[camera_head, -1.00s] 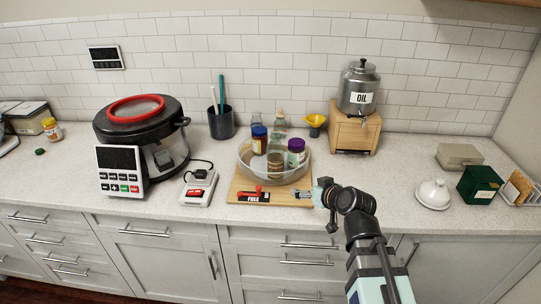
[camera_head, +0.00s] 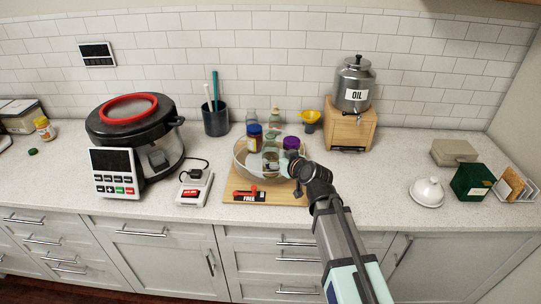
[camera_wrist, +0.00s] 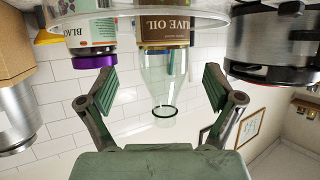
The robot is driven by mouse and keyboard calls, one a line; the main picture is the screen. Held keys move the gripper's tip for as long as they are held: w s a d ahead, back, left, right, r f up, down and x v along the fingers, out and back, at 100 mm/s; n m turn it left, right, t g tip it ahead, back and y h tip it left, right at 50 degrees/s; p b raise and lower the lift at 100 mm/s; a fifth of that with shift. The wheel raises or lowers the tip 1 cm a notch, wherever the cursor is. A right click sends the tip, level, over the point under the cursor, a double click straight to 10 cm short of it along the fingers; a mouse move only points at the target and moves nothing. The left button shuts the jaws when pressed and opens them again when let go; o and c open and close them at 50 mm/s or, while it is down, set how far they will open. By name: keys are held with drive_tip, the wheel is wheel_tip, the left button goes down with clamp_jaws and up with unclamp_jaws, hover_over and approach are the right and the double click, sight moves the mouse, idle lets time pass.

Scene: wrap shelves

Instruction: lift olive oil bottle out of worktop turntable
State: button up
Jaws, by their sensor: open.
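The olive oil bottle (camera_wrist: 165,80) is clear glass with a brown label and fills the middle of the wrist view, neck downward in that picture. In the head view the olive oil bottle (camera_head: 270,150) stands in the clear-walled turntable (camera_head: 241,160) on the worktop. My gripper (camera_wrist: 160,82) is open, with one green-padded finger on each side of the bottle and gaps to the glass. In the head view my gripper (camera_head: 287,166) is at the turntable's right front, partly hiding its wall. A purple-lidded jar (camera_head: 291,143) and a blue-lidded jar (camera_head: 254,138) share the turntable.
The turntable stands on a wooden board (camera_head: 235,188) with a "FREE" sign and red handle. A pressure cooker (camera_head: 135,140) is at left and an oil dispenser (camera_head: 354,85) on a wooden stand behind right. Worktop right of the board is clear up to a white dome (camera_head: 427,190).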

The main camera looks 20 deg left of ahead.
sight(275, 158)
drive_tip(key=shift+p+x, duration=1.6)
drive_tip(key=shift+x, duration=1.25)
drive_tip(key=shift+s+a+f, duration=0.1)
drive_tip(key=shift+a+f, duration=0.1)
drive_tip(key=shift+f, duration=0.2)
drive_tip(key=c, duration=1.7)
drive_tip(key=shift+r, duration=0.25)
